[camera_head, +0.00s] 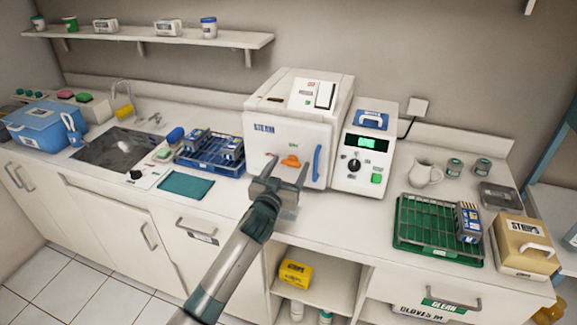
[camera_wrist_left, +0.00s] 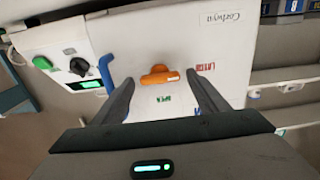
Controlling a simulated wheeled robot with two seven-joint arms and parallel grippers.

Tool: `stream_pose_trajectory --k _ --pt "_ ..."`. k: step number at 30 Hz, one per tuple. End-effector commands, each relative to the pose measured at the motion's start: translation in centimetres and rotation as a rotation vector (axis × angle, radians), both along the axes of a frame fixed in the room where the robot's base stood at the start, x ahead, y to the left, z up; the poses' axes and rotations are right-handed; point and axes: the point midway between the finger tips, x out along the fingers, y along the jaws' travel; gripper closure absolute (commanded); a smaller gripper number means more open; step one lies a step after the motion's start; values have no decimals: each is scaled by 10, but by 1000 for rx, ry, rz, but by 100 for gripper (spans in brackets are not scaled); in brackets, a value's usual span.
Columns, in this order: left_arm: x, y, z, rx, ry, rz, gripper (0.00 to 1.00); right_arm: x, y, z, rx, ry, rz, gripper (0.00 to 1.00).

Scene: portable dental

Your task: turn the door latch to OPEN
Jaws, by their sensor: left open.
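The orange door latch (camera_head: 291,161) is on the white front door of the steam unit (camera_head: 287,148). It lies roughly level. In the left wrist view the latch (camera_wrist_left: 158,76) has a pale end pointing toward a red label (camera_wrist_left: 205,67), and a green OPEN label (camera_wrist_left: 163,99) lies beside it. My left gripper (camera_head: 287,172) is open in front of the door, its fingers apart on either side of the latch in the wrist view (camera_wrist_left: 160,84). I cannot tell if they touch anything. My right gripper is out of view.
A blue door handle (camera_head: 317,163) stands right of the latch. A control panel (camera_head: 362,160) with a black knob and green button adjoins the unit. A blue rack (camera_head: 210,155) and teal cloth (camera_head: 186,184) lie left; a green rack (camera_head: 438,240) lies right.

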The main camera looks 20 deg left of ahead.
Motion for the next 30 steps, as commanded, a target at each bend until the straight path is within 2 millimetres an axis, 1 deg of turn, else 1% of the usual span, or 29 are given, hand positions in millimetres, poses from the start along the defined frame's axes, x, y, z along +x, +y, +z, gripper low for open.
stream_pose_trajectory --k 8,9,11,12,13,23,30 --pt "0 0 0 0 0 0 33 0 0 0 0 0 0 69" --pt "0 0 0 0 0 0 42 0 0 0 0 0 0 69" --pt "0 0 0 0 0 0 57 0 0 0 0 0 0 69" --pt "0 0 0 0 0 0 66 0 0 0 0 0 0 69" --pt "0 0 0 0 0 0 73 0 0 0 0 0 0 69" --pt "0 0 0 18 -1 0 74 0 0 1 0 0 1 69" --pt "0 -1 0 102 -5 0 74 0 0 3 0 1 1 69"
